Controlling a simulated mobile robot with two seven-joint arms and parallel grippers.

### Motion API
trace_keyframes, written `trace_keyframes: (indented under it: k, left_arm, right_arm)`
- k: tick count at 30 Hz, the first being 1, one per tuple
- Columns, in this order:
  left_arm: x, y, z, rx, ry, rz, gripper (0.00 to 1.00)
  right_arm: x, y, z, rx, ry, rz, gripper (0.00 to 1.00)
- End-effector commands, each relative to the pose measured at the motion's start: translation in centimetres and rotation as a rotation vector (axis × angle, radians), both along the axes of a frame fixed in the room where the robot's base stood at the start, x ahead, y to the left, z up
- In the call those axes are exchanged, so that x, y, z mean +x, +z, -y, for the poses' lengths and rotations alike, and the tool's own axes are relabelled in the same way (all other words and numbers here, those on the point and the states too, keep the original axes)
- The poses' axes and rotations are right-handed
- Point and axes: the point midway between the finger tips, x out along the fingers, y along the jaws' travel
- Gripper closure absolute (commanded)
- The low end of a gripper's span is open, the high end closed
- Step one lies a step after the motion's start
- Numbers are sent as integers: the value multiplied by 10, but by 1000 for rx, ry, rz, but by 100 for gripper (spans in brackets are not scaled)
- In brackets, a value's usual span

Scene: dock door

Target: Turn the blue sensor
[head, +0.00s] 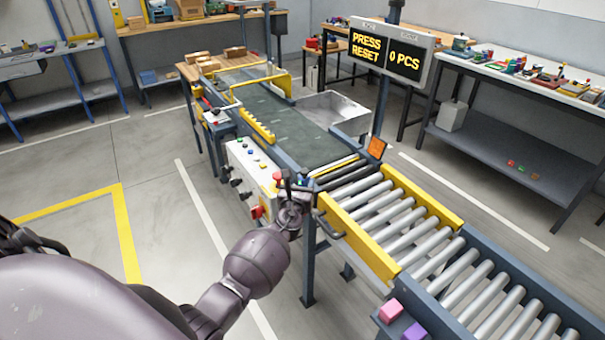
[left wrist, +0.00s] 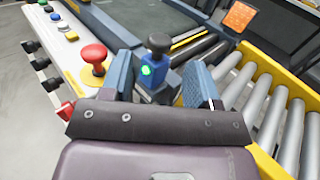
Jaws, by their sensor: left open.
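The blue sensor (left wrist: 152,76) has a dark top and a lit green spot on its face. It stands upright on a dark mount at the conveyor's side, between the two blue-grey fingers of my left gripper (left wrist: 160,85) in the left wrist view. The fingers are open, with a gap visible on each side. In the head view my left gripper (head: 293,190) is at the conveyor's near edge and largely hides the sensor. My right gripper does not show.
A red mushroom button (left wrist: 94,55) on the control panel (head: 250,180) is close to the left finger. A roller conveyor (head: 450,270) with yellow guards runs to the right. A display (head: 390,50) reads "PRESS RESET" and "0 PCS". An orange tag (head: 376,147) stands beyond the rollers.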

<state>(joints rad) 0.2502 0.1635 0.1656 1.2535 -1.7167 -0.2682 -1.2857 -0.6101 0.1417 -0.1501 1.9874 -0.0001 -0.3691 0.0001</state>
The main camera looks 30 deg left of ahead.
Motion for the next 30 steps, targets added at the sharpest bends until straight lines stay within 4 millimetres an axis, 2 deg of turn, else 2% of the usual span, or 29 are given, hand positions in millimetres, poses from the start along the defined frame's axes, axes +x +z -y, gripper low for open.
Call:
trace_keyframes:
  k: [3,10,20,30]
  left_arm:
    - [-19,1,7,-1,1,0,45]
    - [-41,1,17,1,1,1,45]
    - [-47,0,19,0,1,0,45]
    - [-46,0,19,0,1,1,45]
  right_arm:
    - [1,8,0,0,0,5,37]
    - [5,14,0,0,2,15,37]
    - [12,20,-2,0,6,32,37]
    - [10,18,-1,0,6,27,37]
